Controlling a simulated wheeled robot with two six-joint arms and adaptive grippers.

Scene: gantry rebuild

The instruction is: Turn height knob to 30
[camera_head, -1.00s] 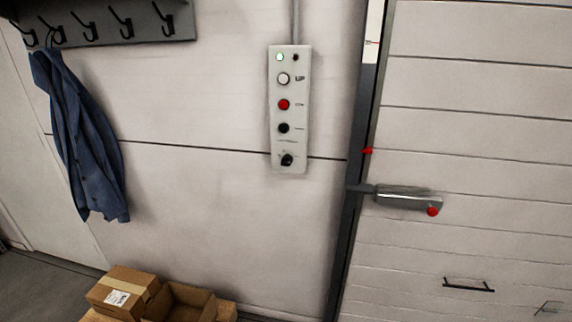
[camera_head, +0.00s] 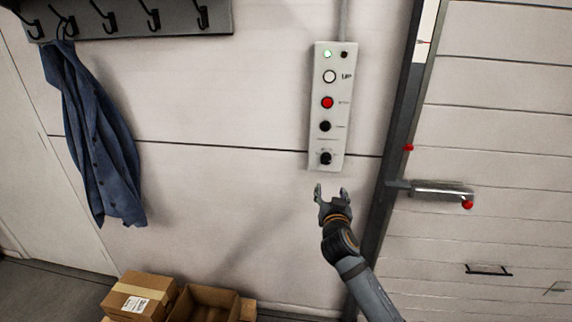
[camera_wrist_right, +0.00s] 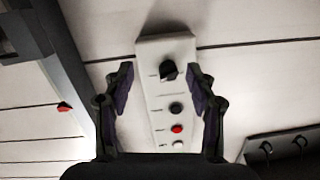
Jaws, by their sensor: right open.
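The height knob (camera_head: 325,158) is a black rotary knob at the bottom of a white control panel (camera_head: 316,90) on the wall. In the right wrist view the knob (camera_wrist_right: 168,71) shows upside down between my fingers, apart from both. My right gripper (camera_head: 331,189) is open and empty just below the panel in the head view; it also shows in the right wrist view (camera_wrist_right: 160,90). The scale marks around the knob are too small to read. My left gripper is in no view.
Above the knob are a black button (camera_head: 325,126), a red button (camera_head: 327,102) and a white button (camera_head: 329,76). A dark door post (camera_head: 398,150) with a latch handle (camera_head: 440,191) stands to the right. Cardboard boxes (camera_head: 140,298) and a blue jacket (camera_head: 100,140) are at left.

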